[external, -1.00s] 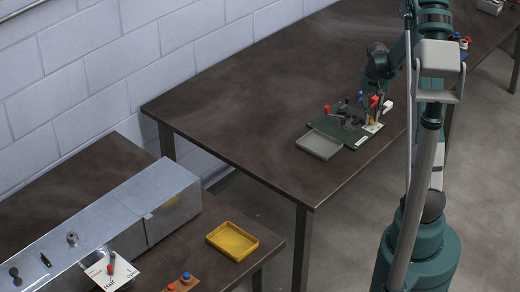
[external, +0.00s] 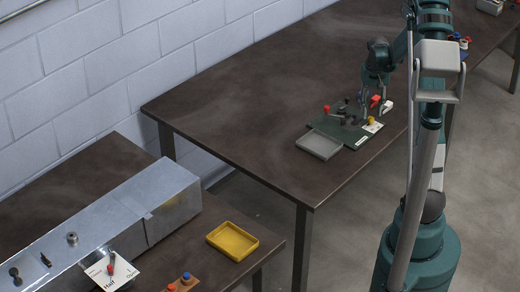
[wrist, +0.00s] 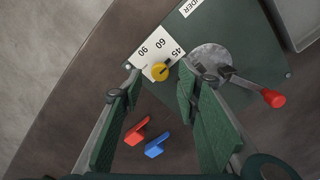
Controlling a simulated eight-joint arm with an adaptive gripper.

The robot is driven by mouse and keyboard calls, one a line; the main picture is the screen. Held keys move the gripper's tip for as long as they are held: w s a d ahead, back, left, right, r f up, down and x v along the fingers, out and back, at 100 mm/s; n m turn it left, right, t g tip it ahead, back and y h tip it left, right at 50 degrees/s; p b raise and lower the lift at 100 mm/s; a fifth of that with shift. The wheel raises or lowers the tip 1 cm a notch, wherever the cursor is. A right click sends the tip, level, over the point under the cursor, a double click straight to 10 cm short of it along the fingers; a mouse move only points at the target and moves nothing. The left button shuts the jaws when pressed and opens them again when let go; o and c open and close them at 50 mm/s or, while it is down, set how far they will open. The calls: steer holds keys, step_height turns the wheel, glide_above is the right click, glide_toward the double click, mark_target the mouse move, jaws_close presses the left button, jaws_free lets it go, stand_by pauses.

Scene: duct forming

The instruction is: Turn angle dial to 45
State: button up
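In the external view the dial (external: 371,120) is a small yellow spot on the green fixture (external: 362,138). My gripper (wrist: 159,86) is open, with one finger on each side of the dial in the wrist view. In the external view my gripper (external: 372,108) is above the dial, apparently clear of it.
A round grey disc (wrist: 210,60) with a red-tipped lever (wrist: 272,98) stands beside the dial. A red handle (wrist: 137,133) and a blue handle (wrist: 156,146) show between the fingers. A grey tray (external: 319,145) adjoins the fixture. The table's left side is clear.

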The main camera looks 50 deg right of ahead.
mark_target(364, 120)
step_height(364, 120, up, 9)
stand_by(0.5)
stand_by(0.6)
steer(key=a+r+n+t, duration=0.1)
steer(key=a+r, duration=0.2)
steer(key=a, duration=0.6)
steer(key=a+r+n+t+h, duration=0.15)
steer(key=a+r, duration=0.25)
steer(key=a, duration=0.5)
steer(key=a+r+n+t, duration=0.1)
steer(key=a+r+n, duration=0.15)
steer(key=a, duration=0.65)
steer(key=s+a+n+t, duration=0.1)
steer(key=s+a, duration=0.2)
steer(key=a, duration=0.4)
steer(key=s+a+n+t+y, duration=0.1)
steer(key=s+a, duration=0.3)
steer(key=a, duration=0.3)
steer(key=s+a+r+n+t, duration=0.1)
steer(key=s+a, duration=0.3)
steer(key=a, duration=0.4)
steer(key=shift+n+t, duration=0.35)
steer(key=shift+n, duration=0.25)
steer(key=shift+y, duration=0.25)
